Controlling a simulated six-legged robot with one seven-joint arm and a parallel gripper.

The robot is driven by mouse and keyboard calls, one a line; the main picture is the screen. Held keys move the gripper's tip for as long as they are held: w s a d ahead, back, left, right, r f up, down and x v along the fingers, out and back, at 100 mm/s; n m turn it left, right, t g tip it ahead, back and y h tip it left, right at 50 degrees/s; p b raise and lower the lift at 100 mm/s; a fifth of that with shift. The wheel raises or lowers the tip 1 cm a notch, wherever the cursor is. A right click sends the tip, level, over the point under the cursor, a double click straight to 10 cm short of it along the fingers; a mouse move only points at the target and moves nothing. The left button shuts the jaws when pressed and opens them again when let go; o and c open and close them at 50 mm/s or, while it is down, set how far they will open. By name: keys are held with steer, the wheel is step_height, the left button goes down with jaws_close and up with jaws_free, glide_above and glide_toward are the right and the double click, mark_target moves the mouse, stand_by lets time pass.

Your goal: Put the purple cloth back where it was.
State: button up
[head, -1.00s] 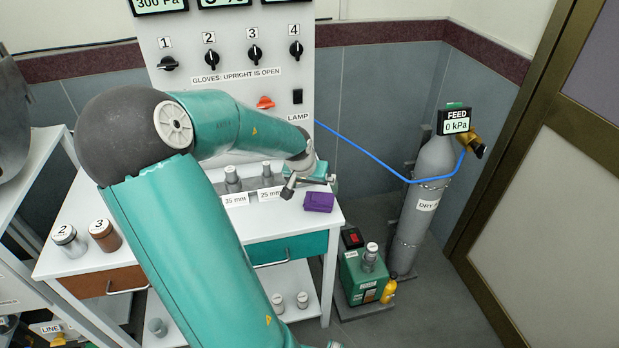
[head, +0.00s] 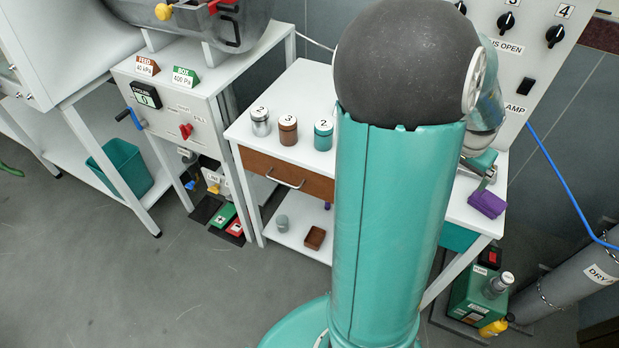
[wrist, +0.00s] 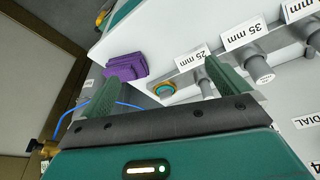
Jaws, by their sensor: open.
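The purple cloth (head: 487,204) lies folded on the right end of the white table (head: 463,212), near its edge. It also shows in the wrist view (wrist: 122,62), just beyond the tip of my left-hand finger. My gripper (wrist: 170,70) is open, with nothing held between its fingers. The cloth is not between the fingers, and I cannot tell whether the finger touches it. In the head view my arm covers much of the table, and the gripper is partly hidden just behind the cloth.
In the wrist view, plugs stand by the 25 mm label (wrist: 192,57) and 35 mm label (wrist: 243,33); a brass ring with a teal centre (wrist: 165,89) shows between the fingers. Canisters (head: 288,129) stand on the table's left part. A green pump (head: 478,295) sits on the floor at right.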

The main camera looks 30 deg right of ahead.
steer(key=w+a+r+n+t+y, duration=0.1)
steer(key=w+a+r+n, duration=0.15)
steer(key=w+a, duration=0.4)
steer(key=w+a+r+n+t+y, duration=0.1)
steer(key=w+a+r+n+t, duration=0.15)
steer(key=a, duration=0.75)
steer(key=w+a+r+n+y, duration=0.2)
steer(key=w+a+n, duration=0.1)
steer(key=w+a, duration=0.4)
steer(key=s+a+r+n, duration=0.2)
steer(key=a, duration=0.5)
steer(key=s+a+r+n+t, duration=0.1)
steer(key=s+a+r+n, duration=0.1)
steer(key=a, duration=0.5)
steer(key=s+a+r+n, duration=0.2)
steer(key=a+r+n, duration=0.1)
steer(key=a, duration=0.3)
steer(key=shift+s+a+r+n+t+h, duration=0.3)
steer(key=shift+s+a+n+t, duration=0.1)
steer(key=shift+n, duration=0.2)
